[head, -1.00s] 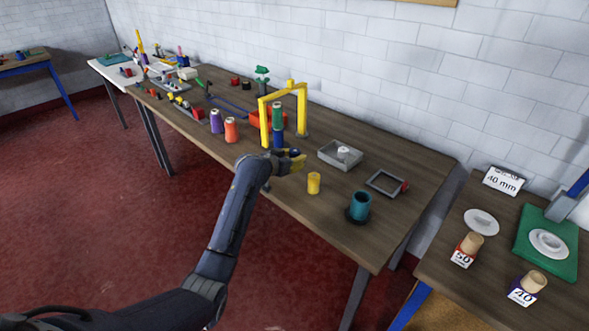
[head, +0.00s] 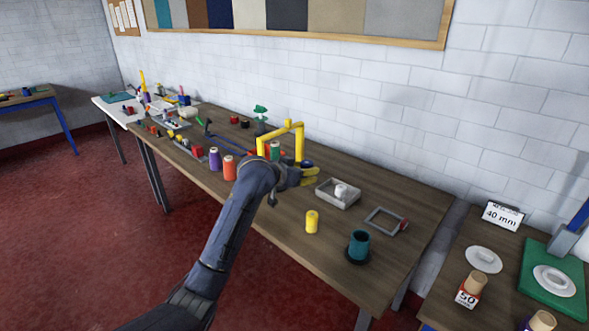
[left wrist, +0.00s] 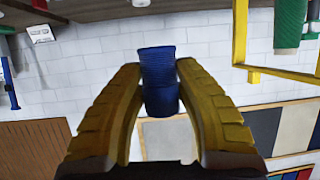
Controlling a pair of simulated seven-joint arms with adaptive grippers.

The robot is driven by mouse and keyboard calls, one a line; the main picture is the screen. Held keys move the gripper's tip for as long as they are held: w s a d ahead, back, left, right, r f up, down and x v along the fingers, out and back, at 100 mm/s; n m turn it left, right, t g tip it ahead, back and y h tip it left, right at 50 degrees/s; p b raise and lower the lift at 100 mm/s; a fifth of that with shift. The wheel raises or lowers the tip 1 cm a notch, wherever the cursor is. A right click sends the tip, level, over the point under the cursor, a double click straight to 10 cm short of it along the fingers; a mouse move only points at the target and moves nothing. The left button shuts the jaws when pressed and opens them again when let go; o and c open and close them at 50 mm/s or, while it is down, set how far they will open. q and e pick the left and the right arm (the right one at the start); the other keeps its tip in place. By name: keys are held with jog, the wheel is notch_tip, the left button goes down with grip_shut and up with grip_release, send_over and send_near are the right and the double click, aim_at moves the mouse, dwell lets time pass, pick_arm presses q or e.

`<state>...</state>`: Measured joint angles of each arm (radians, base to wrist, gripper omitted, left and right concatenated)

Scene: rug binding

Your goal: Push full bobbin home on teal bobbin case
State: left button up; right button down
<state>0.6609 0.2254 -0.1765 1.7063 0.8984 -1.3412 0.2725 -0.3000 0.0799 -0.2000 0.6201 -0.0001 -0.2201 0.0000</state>
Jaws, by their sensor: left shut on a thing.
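My left gripper (head: 309,175) has yellow fingers and is over the table beside the yellow frame. In the left wrist view my left gripper (left wrist: 158,85) is shut on a blue bobbin (left wrist: 158,65), with a finger on either side of it. In the head view the bobbin (head: 307,163) shows only as a small dark blue bit at the fingers. The teal bobbin case (head: 358,245) stands upright on a dark base near the table's front right; the gripper is apart from it, to the left and farther back. My right gripper is not in view.
A yellow spool (head: 312,222) stands left of the teal case. A grey tray (head: 325,193) with a white piece and a grey square frame (head: 372,223) lie behind. The yellow arch (head: 299,143), an orange spool (head: 229,168) and a purple spool (head: 214,160) stand left.

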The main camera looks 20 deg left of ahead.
pick_arm(q)
jog(key=s+d+f+m+g+h, duration=0.1)
jog(key=s+d, duration=0.3)
jog(key=d, duration=0.5)
jog(key=s+d+f+m+g+h, duration=0.1)
jog(key=s+d+m+g+h, duration=0.1)
jog(key=d, duration=0.8)
jog(key=s+m+h, duration=0.1)
jog(key=s+m, duration=0.1)
jog(key=s, duration=0.1)
jog(key=shift+s+d+f+h, duration=0.25)
jog(key=shift+d+f+h, duration=0.05)
jog(key=shift+f+h, duration=0.1)
jog(key=shift+g, duration=0.3)
send_over(361, 231)
jog(key=s, duration=0.3)
jog(key=shift+w+f, duration=0.15)
jog(key=shift+f, duration=1.25)
jog(key=shift+w+f, duration=0.1)
jog(key=shift+f, duration=1.3)
jog(key=shift+f, duration=1.55)
jog(key=o, duration=1.2)
jog(key=shift+o, duration=0.2)
jog(key=v, duration=1.2)
